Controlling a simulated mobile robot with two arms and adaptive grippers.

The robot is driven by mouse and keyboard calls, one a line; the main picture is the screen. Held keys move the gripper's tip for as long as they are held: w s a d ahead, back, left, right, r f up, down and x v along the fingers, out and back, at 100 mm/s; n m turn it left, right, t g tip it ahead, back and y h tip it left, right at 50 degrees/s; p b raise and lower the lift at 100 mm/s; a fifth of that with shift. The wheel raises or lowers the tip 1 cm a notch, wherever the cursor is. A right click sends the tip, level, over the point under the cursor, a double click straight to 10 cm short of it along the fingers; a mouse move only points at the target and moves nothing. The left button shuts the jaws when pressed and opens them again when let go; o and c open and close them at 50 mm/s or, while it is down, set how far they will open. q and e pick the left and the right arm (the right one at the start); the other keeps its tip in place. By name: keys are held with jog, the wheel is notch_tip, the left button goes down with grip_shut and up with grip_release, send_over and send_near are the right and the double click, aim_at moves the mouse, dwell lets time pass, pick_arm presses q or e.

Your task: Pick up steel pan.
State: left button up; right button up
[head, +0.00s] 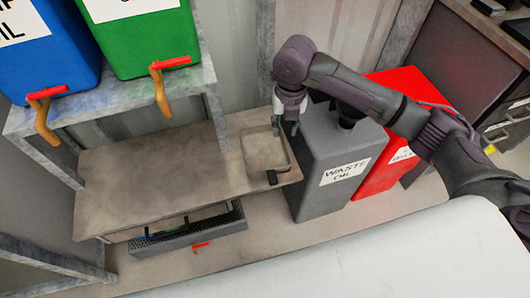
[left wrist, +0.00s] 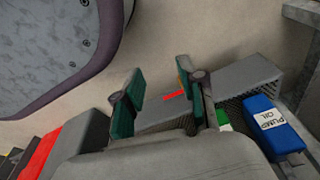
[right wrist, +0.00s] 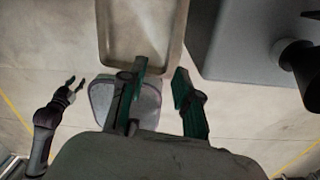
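The shallow rectangular steel pan (head: 262,152) sits at the right end of the bench, beside the waste oil tank. In the right wrist view the pan (right wrist: 140,35) is at top centre, and its near edge is partly covered by a finger. My right gripper (head: 286,126) is by the pan's far right side, between pan and tank. In the right wrist view its fingers (right wrist: 157,92) are apart with nothing between them; I cannot tell whether one touches the pan. My left gripper (left wrist: 165,98) is open and empty, outside the head view; it also shows in the right wrist view (right wrist: 75,84).
A grey waste oil tank (head: 325,150) stands close right of the pan, with a red container (head: 388,130) beyond. The bench top (head: 150,175) left of the pan is clear. A shelf holds blue (head: 45,50) and green (head: 140,40) containers. A perforated grey box (head: 185,240) lies below.

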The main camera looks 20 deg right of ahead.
jog(key=w+d+r, duration=0.1)
jog(key=d, duration=0.1)
jog(key=n+b, duration=0.1)
jog(key=b, duration=0.1)
send_over(286, 146)
jog(key=f, duration=0.6)
jog(key=shift+d+f, duration=0.25)
jog(key=shift+f, duration=0.05)
notch_tip(286, 146, down, 5)
jog(key=shift+w+a+f+b, duration=0.15)
jog(key=shift+b, duration=0.3)
jog(key=shift+f, duration=0.5)
pick_arm(q)
jog(key=w+r, duration=0.4)
jog(key=r, duration=0.4)
jog(key=shift+w+d+r+t, duration=0.3)
jog(key=shift+w+d+r, duration=0.05)
jog(key=shift+r, duration=0.05)
pick_arm(e)
grip_shut()
jog(key=shift+r, duration=0.1)
